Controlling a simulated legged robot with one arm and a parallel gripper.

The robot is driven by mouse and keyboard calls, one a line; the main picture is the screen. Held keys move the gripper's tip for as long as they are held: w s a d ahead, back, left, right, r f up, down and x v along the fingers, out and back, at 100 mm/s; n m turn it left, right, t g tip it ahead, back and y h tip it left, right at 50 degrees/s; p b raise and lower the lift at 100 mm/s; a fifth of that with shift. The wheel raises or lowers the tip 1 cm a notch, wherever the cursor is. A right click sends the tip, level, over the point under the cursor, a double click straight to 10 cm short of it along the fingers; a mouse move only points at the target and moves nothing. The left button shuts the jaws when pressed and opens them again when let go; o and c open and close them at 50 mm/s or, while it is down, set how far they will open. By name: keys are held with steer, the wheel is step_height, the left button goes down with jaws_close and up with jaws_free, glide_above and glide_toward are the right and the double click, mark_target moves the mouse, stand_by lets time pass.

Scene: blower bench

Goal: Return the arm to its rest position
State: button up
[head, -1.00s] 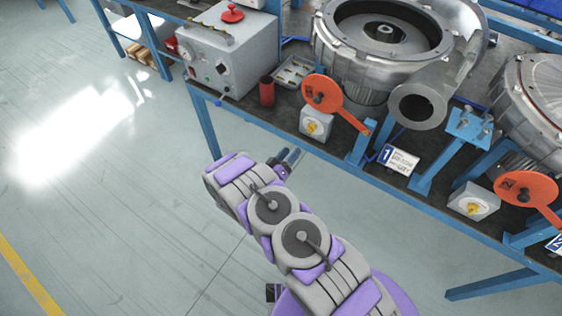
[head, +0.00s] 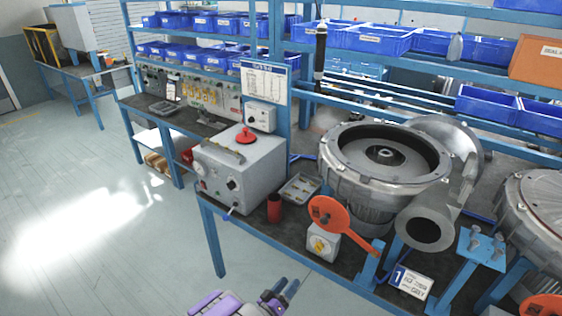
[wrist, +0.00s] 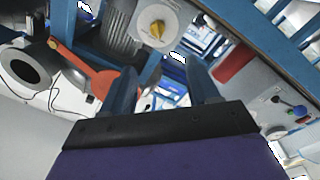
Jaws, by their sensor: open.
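My gripper (head: 279,289) shows at the bottom of the head view, in front of the bench's front edge and below the bench top. Its two dark fingers are apart, with nothing between them. In the wrist view my gripper (wrist: 165,92) is also open and empty, its fingers pointing toward the bench. Most of my arm is below the head picture.
The blue-framed bench (head: 262,236) carries a metal blower (head: 375,185), an orange lever (head: 340,222), a yellow-knobbed switch box (head: 321,245), a red cylinder (head: 274,208) and a grey control box (head: 240,172). Blue bins (head: 370,40) fill the shelves. The floor (head: 90,240) at left is clear.

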steer(key=w+a+r+m+g+y, duration=0.2)
steer(key=w+a+r+g+y, duration=0.2)
steer(key=w+a+r+y, duration=0.4)
steer(key=s+r+n+g+y, duration=0.1)
steer(key=s+r+g+y, duration=0.35)
steer(key=r, duration=1.05)
steer(key=s+d+r+g, duration=0.2)
steer(key=s+d+r, duration=0.2)
steer(key=s, duration=1)
steer(key=s+d+r+g, duration=0.3)
steer(key=s+d, duration=0.5)
steer(key=s, duration=0.6)
steer(key=s+d+r+g+h, duration=0.1)
steer(key=s+d+r+g, duration=0.2)
steer(key=s, duration=1.1)
steer(key=d+r, duration=0.2)
steer(key=d, duration=0.2)
steer(key=shift+s+r+n, duration=0.25)
steer(key=shift+s+n, duration=0.15)
steer(key=shift+f, duration=0.1)
